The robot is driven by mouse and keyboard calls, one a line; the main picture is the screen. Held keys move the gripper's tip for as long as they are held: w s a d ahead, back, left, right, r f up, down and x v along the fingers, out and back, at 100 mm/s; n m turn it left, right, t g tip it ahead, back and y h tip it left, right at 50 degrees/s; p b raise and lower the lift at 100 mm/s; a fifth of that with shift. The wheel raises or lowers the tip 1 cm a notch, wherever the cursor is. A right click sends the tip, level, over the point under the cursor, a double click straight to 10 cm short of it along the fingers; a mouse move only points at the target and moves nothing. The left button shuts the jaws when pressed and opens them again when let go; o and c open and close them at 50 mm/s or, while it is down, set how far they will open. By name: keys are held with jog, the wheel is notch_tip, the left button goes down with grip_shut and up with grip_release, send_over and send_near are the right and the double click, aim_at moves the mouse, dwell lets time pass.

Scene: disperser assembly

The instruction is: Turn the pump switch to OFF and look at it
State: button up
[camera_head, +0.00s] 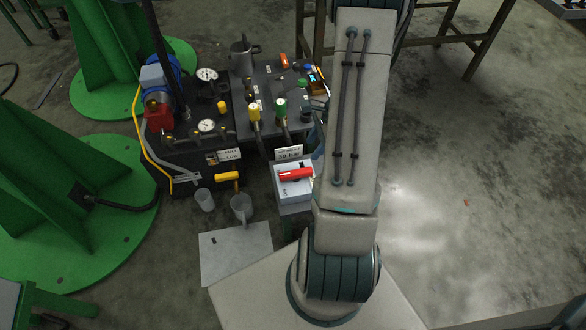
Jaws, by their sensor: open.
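A light grey box (293,191) with a red rotary handle (295,174) stands at the front right of the dark pump unit, and looks like the pump switch. The red handle lies nearly level across the box, its right end slightly higher. Any ON or OFF marking is too small to read. My arm stands just right of the box and covers its surroundings on that side. My gripper is outside the view.
The dark unit (262,85) carries gauges, a yellow valve (254,113), a green valve (280,107) and a metal jug (243,56). A sign (289,153) stands behind the box. Green machine bases (75,215) stand left; floor at right is clear.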

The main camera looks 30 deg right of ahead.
aim_at(297, 171)
jog(key=b+x, duration=0.5)
jog(key=x, duration=0.7)
jog(key=shift+w+a+f, duration=0.1)
jog(key=shift+a+f, duration=0.1)
jog(key=shift+f, duration=0.15)
jog(key=shift+c, duration=0.3)
